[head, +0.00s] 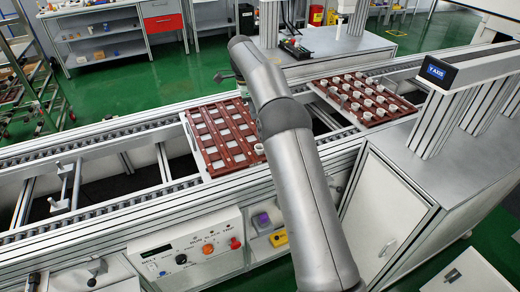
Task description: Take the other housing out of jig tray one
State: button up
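A reddish-brown jig tray (206,158) lies on the conveyor left of my arm. Its pockets look mostly empty, with pale squares showing through. A small white housing (259,149) sits at its right edge near the front, partly covered by my arm. A second reddish-brown tray (394,113) lies further right and holds several white ring-shaped housings (365,97) in rows. I cannot read which tray is number one. My arm crosses the middle of the view and its wrist is partly visible above the left tray. My gripper's fingers are hidden behind the arm.
The conveyor rails (100,140) run left to right, with open gaps between them. A control panel (190,252) with knobs and buttons is at the front. A workbench is behind.

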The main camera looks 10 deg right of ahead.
jog(key=shift+m, duration=0.4)
jog(key=f, duration=0.4)
jog(key=d+f, duration=0.1)
jog(key=f, duration=0.7)
jog(key=shift+w+d+f, duration=0.2)
jog(key=shift+d+f, duration=0.05)
jog(key=shift+f, duration=0.05)
jog(key=shift+d+f+p, duration=0.15)
jog(key=shift+f+p, duration=0.3)
jog(key=shift+f, duration=0.85)
jog(key=shift+d+f+p, duration=0.15)
jog(key=shift+f+p, duration=0.25)
jog(key=shift+f, duration=0.9)
grip_shut()
